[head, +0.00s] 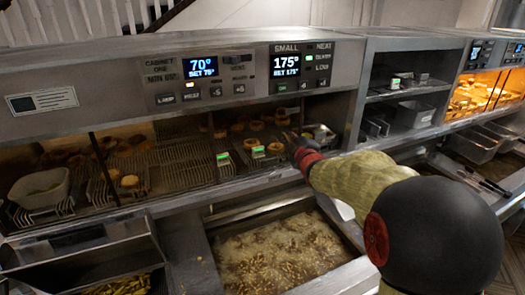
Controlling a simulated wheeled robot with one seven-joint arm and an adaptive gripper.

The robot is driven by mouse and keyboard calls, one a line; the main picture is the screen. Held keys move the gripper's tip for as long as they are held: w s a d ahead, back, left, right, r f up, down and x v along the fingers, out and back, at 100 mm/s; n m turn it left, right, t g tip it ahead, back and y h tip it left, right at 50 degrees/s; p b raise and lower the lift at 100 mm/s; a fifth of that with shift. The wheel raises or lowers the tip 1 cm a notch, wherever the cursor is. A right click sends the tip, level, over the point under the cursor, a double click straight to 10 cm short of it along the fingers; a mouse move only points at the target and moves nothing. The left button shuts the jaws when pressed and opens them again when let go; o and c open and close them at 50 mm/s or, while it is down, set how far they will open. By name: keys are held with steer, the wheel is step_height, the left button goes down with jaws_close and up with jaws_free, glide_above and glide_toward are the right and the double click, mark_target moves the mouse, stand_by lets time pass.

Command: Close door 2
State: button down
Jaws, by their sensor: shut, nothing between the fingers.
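No door labelled 2 can be made out. The steel holding cabinet (120,115) spans the back, with a low, wide front opening under its control panels. Thin dark upright edges (103,170) show at the left of this opening; I cannot tell whether they belong to a door. My gripper (292,139) is small and dark in the head view, at the right part of the opening, below the panel reading 175°. Its fingers are shut with nothing between them. I cannot tell whether they touch anything. My arm hides part of the cabinet's lower right edge.
Wire racks (185,165) with round food pieces and small green-lit tags stand inside the cabinet. A fryer vat of bubbling oil (275,255) lies below, in front of it. A metal hopper (85,250) is at lower left. Shelves (405,92) and a lit food bay (480,95) are at right.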

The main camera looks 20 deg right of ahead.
steer(key=d+p, duration=0.4)
steer(key=d, duration=1.9)
steer(key=shift+p, duration=0.4)
